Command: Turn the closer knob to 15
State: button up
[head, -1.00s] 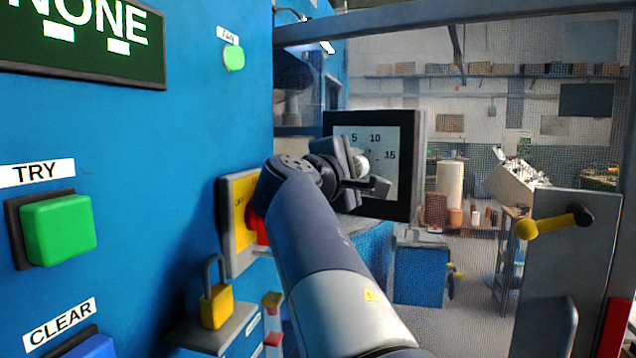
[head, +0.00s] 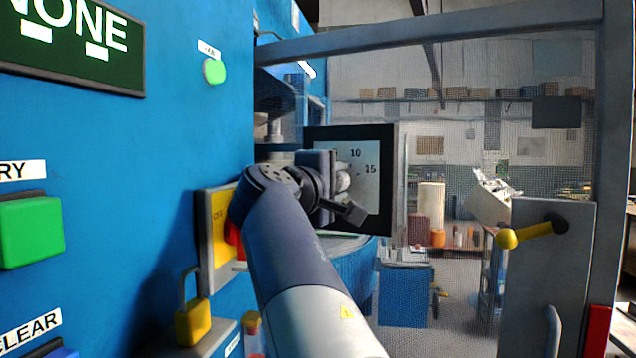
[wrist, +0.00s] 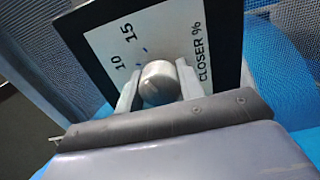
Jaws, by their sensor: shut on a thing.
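The closer panel (head: 384,215) is a white dial plate with a black frame, standing beyond my arm in the head view. The closer knob (wrist: 158,84) is a round silver knob. My gripper (wrist: 158,92) is shut on it, one finger on each side. In the head view my gripper (head: 335,180) covers the left part of the dial and most of the knob. Which number the knob points to is hard to tell.
A blue machine wall with a green button (head: 32,230), a yellow padlock (head: 193,322) and a yellow switch plate (head: 218,235) is at left. A grey post with a yellow-knobbed lever (head: 510,238) stands at right. A mesh guard hangs behind the panel.

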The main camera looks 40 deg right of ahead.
jog(key=o, duration=1)
jog(key=shift+a, duration=0.1)
jog(key=b+v, duration=0.1)
jog(key=v, duration=0.9)
jog(key=shift+s+a+b, duration=0.2)
jog(key=shift+a+b, duration=0.05)
jog(key=shift+b, duration=0.15)
jog(key=shift+p+x, duration=0.9)
jog(key=shift+x, duration=4.55)
jog(key=shift+a, duration=0.1)
